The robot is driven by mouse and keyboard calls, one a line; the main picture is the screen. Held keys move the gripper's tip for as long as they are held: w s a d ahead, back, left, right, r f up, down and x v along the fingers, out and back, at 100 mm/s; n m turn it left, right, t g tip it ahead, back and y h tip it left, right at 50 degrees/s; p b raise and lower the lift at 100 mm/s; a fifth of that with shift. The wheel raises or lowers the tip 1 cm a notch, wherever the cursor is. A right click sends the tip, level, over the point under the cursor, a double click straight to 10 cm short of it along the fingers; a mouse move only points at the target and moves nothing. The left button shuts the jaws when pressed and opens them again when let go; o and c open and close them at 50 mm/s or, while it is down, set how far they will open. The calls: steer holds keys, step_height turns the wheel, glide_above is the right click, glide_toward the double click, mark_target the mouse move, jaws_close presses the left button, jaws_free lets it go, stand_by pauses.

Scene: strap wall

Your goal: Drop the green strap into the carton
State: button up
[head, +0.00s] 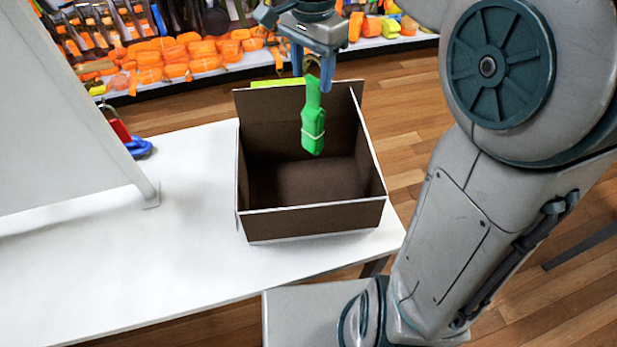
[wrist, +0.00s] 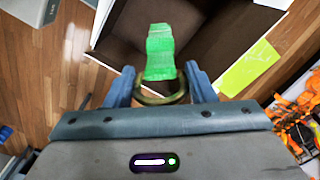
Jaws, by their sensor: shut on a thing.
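The green strap (head: 313,122) hangs down from my gripper (head: 312,75), over the opening of the brown carton (head: 314,222). A light band goes round the strap near its lower end. In the wrist view the strap (wrist: 160,55) shows beyond the gripper fingers (wrist: 160,88), with a brass-coloured ring (wrist: 160,99) between them. My gripper is shut on the strap's ring end. The carton (wrist: 205,62) also shows below the strap in the wrist view. The carton is open at the top, and the part of its floor that I see looks empty.
The carton stands at the right end of a white table (head: 150,255). A pale upright panel (head: 65,120) stands at the left, with red and blue items (head: 130,140) beside it. Shelves of orange straps (head: 180,60) are behind. The table's middle is clear.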

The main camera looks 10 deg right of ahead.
steer(key=shift+f, duration=0.1)
steer(key=o, duration=1.4)
step_height(320, 180, up, 14)
steer(key=shift+f, duration=0.1)
steer(key=shift+s+d+f+n+t+b, duration=0.1)
steer(key=shift+s+d+f+n+t, duration=0.55)
steer(key=shift+s+d+f+n, duration=1.75)
steer(key=shift+s+d+f+n+t+b, duration=0.1)
steer(key=shift+s+d+f+n+t, duration=0.65)
steer(key=shift+s+f, duration=3.15)
steer(key=shift+s+d+f+n+t+b, duration=0.1)
steer(key=shift+s+d+f+n+t, duration=0.4)
steer(key=shift+s+d+f+n, duration=2.6)
